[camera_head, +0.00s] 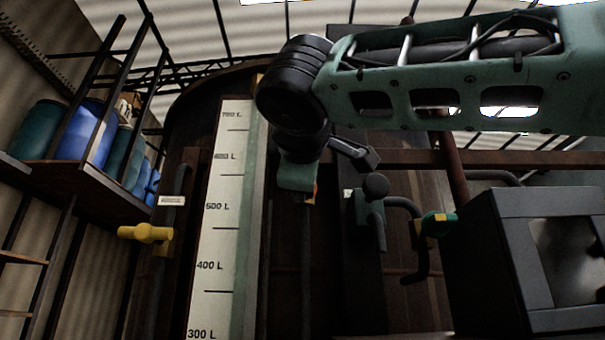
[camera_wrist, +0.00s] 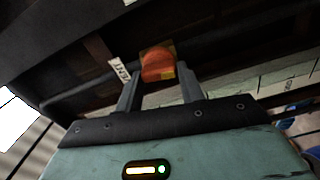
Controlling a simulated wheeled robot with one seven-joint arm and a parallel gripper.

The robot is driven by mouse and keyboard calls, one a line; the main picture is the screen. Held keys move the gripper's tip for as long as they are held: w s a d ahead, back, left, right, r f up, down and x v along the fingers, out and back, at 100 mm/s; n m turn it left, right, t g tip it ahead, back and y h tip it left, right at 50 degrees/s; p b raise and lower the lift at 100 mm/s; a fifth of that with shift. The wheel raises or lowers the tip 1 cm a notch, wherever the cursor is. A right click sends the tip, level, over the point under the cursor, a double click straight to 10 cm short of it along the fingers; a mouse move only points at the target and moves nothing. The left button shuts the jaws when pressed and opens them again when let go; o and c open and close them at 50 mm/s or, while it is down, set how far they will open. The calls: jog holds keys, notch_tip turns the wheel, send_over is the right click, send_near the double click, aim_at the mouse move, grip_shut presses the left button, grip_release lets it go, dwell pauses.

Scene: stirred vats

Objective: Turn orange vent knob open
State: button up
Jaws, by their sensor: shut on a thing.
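The orange vent knob (camera_wrist: 158,64) shows in the wrist view between the two fingers of my gripper (camera_wrist: 158,84). A yellow patch is on its lower edge. My gripper is shut on the knob, with one finger on either side. In the head view only a small orange-red bit of the knob (camera_head: 315,192) shows beside my gripper's green body; my arm hides most of it, and the fingertips are hard to make out there. A white label (camera_wrist: 119,70) sits left of the knob in the wrist view.
A tall white litre scale (camera_head: 222,230) runs up the dark vat. A yellow handle (camera_head: 146,233) is left of it. A green-tipped valve (camera_head: 435,224) and a grey box (camera_head: 510,255) are at right. Blue drums (camera_head: 82,133) stand on a shelf at left.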

jog(key=shift+f+n, duration=0.1)
jog(key=shift+n, duration=0.8)
jog(key=o, duration=1)
jog(key=s+b, duration=0.3)
jog(key=s, duration=1.4)
jog(key=shift+s+a+b, duration=0.2)
jog(key=shift+a+b, duration=0.1)
jog(key=shift+b, duration=0.05)
